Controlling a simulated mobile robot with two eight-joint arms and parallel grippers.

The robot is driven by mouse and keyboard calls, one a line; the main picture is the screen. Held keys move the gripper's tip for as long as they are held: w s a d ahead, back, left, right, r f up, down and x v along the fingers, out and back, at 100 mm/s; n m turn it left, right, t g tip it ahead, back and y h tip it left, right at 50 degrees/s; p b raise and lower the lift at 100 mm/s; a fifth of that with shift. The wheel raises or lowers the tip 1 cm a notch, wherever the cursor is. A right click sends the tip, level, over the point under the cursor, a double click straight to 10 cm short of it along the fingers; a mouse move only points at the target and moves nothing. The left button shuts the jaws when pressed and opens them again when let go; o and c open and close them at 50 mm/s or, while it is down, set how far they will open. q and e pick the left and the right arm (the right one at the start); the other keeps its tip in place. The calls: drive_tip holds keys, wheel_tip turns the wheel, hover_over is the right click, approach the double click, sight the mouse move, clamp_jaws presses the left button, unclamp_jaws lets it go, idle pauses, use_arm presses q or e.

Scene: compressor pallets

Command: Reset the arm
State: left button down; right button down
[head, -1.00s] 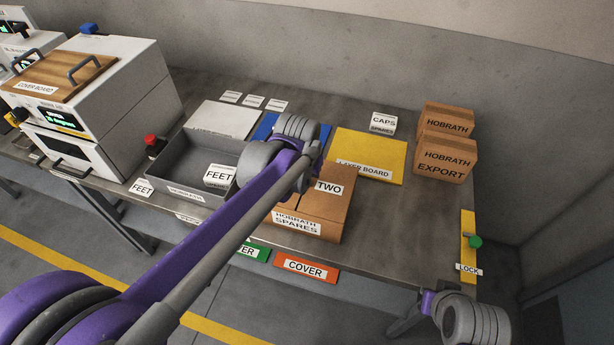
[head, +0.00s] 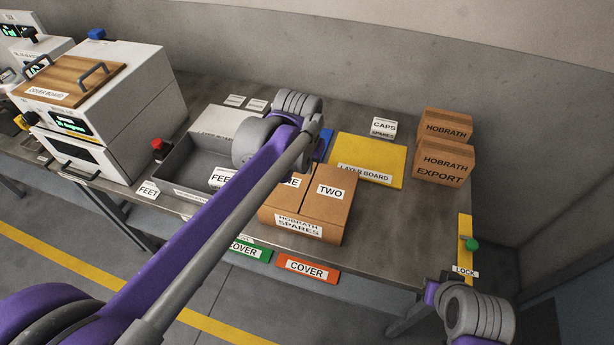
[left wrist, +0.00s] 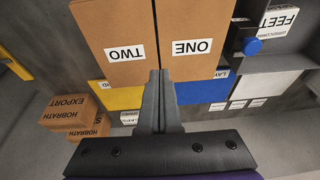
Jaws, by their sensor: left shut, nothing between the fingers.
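My left arm (head: 225,215) reaches in from the left across the bench in the head view. Its gripper is hidden behind the wrist there. In the left wrist view my left gripper (left wrist: 158,75) is shut and empty, its fingers together in front of the brown box marked ONE and TWO (left wrist: 125,45). That box also shows in the head view (head: 322,208), closed, just beyond and right of my forearm. Part of my right arm (head: 478,312) shows at the lower right; its gripper is out of view.
A grey feet tray (head: 178,188) and a white machine (head: 140,100) stand to the left. A yellow layer board (head: 368,155), HOBRATH cartons (head: 443,163) and a caps box (head: 384,127) stand to the right. The bench is bare between the yellow board and the lock strip (head: 466,235).

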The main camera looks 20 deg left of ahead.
use_arm(q)
drive_tip(key=v, duration=0.7)
drive_tip(key=s+a+f+t, duration=0.1)
drive_tip(key=s+f, duration=0.6)
drive_tip(key=s+a+f+t, duration=0.1)
drive_tip(key=s+a+f, duration=0.1)
drive_tip(key=s+f, duration=0.5)
drive_tip(key=shift+s+a+t, duration=0.25)
drive_tip(key=shift+s+t, duration=0.15)
drive_tip(key=shift+s, duration=0.3)
drive_tip(key=shift+r, duration=0.1)
